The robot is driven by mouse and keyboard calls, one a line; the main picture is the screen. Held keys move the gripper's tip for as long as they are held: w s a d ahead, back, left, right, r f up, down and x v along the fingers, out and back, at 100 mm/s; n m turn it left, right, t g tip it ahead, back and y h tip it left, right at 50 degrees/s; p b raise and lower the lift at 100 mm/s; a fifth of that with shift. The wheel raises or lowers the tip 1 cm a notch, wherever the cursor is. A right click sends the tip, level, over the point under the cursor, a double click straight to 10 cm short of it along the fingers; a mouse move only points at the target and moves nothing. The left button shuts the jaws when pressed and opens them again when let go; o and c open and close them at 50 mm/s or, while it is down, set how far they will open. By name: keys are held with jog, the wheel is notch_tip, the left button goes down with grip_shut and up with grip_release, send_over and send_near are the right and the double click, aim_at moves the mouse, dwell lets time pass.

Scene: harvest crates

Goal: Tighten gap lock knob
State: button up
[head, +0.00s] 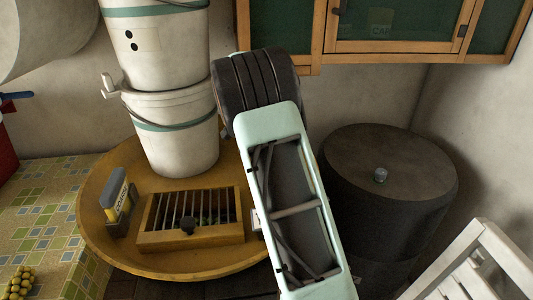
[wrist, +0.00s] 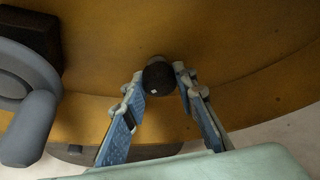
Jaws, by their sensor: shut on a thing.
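A yellow wooden frame with metal bars (head: 170,238) lies in a round, shallow ochre tray (head: 100,237). I cannot tell whether the held knob is turned tight.
Two stacked white buckets (head: 180,135) stand at the back of the tray. A small yellow and grey box (head: 118,198) stands at its left. A dark drum (head: 390,165) and a white slatted chair (head: 480,262) are on the right. A green-glazed cabinet (head: 385,25) hangs above.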

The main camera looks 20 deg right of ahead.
jog(key=shift+w+r, duration=0.1)
dwell(0.4)
jog(key=o, duration=1.2)
jog(key=shift+c, duration=0.2)
jog(key=v, duration=0.7)
jog(key=shift+a+r, duration=0.15)
jog(key=shift+r, duration=0.05)
